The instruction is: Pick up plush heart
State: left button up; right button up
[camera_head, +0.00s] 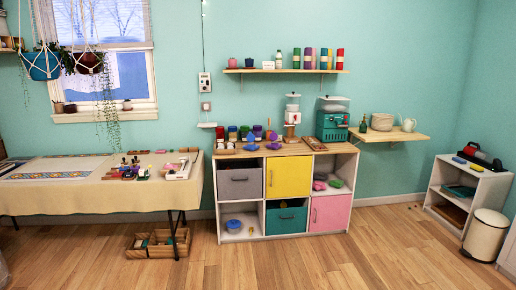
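I cannot clearly make out a plush heart; things are small at this distance. A pink item (320,185) and a green item (336,183) lie in the open upper right compartment of the cube cabinet (297,236). Their shapes are too small to tell. Several blue and purple rounded items, including a blue one (251,146), stand on the cabinet top among small containers. A blue round pot (233,226) sits in the lower left compartment. Neither of my grippers is in view.
A cloth-covered table (92,197) with small items stands at left, with a wooden crate (158,244) under it. A low white shelf (455,196) and a cream bin (486,236) stand at right. A wall shelf (286,71) hangs above. The wooden floor in front is clear.

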aim_at(273, 145)
jog(key=i+u, duration=0.1)
jog(key=i, duration=3.5)
